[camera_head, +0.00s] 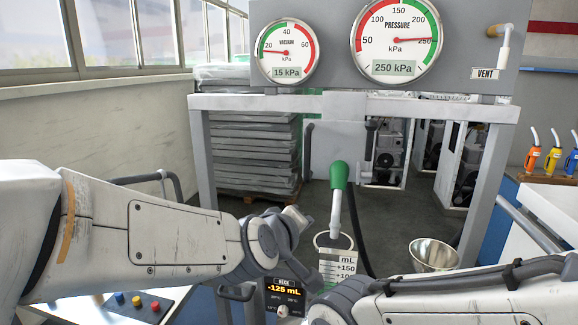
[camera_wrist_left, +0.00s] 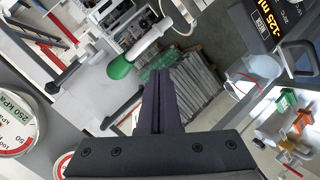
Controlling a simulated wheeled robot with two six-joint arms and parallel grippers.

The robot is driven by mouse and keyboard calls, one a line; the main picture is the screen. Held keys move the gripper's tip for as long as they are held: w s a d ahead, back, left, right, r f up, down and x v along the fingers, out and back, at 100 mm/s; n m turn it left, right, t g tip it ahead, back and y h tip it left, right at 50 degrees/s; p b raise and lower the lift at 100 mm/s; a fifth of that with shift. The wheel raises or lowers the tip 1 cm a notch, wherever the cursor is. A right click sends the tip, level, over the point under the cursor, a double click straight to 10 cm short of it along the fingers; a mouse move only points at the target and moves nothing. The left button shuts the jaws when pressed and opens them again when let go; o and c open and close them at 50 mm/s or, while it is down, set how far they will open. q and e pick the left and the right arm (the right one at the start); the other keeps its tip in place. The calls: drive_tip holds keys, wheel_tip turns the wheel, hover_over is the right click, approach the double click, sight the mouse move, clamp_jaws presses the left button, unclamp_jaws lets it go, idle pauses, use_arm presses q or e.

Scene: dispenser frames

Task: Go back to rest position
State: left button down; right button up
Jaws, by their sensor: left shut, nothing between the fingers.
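My left arm (camera_head: 180,240) reaches in from the left in the head view, its wrist (camera_head: 280,232) left of the hanging nozzle. In the left wrist view my left gripper (camera_wrist_left: 157,75) has its dark fingers together, with nothing between them. My right arm (camera_head: 440,300) crosses the lower right of the head view; its gripper is not seen. The green-handled nozzle (camera_head: 338,177) hangs on a dark hose above a clear container (camera_head: 336,266) with an mL scale. It also shows in the left wrist view (camera_wrist_left: 121,68), apart from the fingers.
A grey frame (camera_head: 350,103) carries a vacuum gauge (camera_head: 286,49) at 15 kPa and a pressure gauge (camera_head: 397,40) at 250 kPa. A NECK display (camera_head: 284,289) reads -125 mL. A metal bowl (camera_head: 433,254) sits right of the nozzle. Colored bottles (camera_head: 552,158) stand far right.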

use_arm(q)
drive_tip(key=s+a+f+m+g+y, duration=0.3)
drive_tip(key=a+f+m+g, duration=0.15)
drive_tip(key=a+f, duration=0.8)
drive_tip(key=s+a+f+m+g+y, duration=0.25)
drive_tip(key=s+a+f+g, duration=0.25)
drive_tip(key=s+a+f, duration=0.5)
drive_tip(key=s+d+r+m+g, duration=0.1)
drive_tip(key=s+d+r+m, duration=0.2)
drive_tip(key=s+d, duration=0.3)
drive_tip(key=s+d+r+m+g, duration=0.1)
drive_tip(key=s+d+r+m, duration=0.2)
drive_tip(key=s+d, duration=0.4)
drive_tip(key=shift+s+r+m+g+h, duration=0.2)
drive_tip(key=shift+r+m+g+h, duration=0.15)
drive_tip(key=shift+m+h, duration=0.15)
